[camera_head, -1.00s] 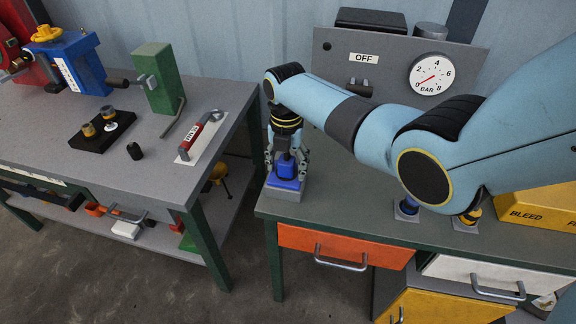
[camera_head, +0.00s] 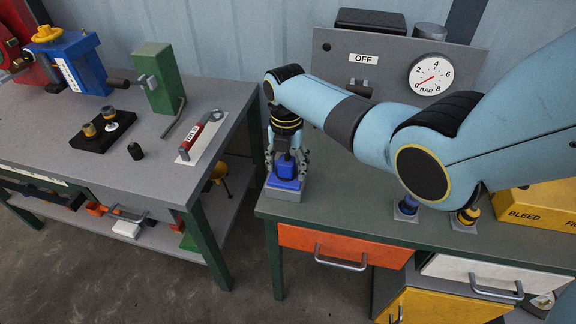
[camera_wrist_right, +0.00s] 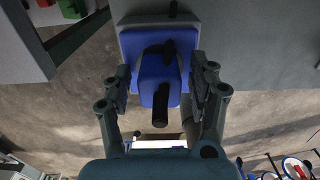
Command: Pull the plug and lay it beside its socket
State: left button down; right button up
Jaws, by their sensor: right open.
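The blue plug (camera_head: 285,166) sits upright in its blue socket (camera_head: 283,184) on a grey block at the left front corner of the right bench. In the right wrist view the plug (camera_wrist_right: 154,81) has a dark stub pointing toward me, and the blue socket plate (camera_wrist_right: 135,42) lies behind it. My right gripper (camera_head: 287,158) reaches down over the plug. Its fingers (camera_wrist_right: 163,88) stand open on both sides of the plug, with a visible gap on each side. My left gripper is in neither view.
A grey panel with a gauge (camera_head: 431,74) stands behind. The left bench (camera_head: 150,175) is separated by a gap.

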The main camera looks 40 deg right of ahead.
aim_at(287, 160)
jog(key=shift+c, duration=0.4)
grip_shut()
jog(key=shift+r, duration=0.15)
jog(key=shift+r+p, duration=2.9)
jog(key=shift+p, duration=0.2)
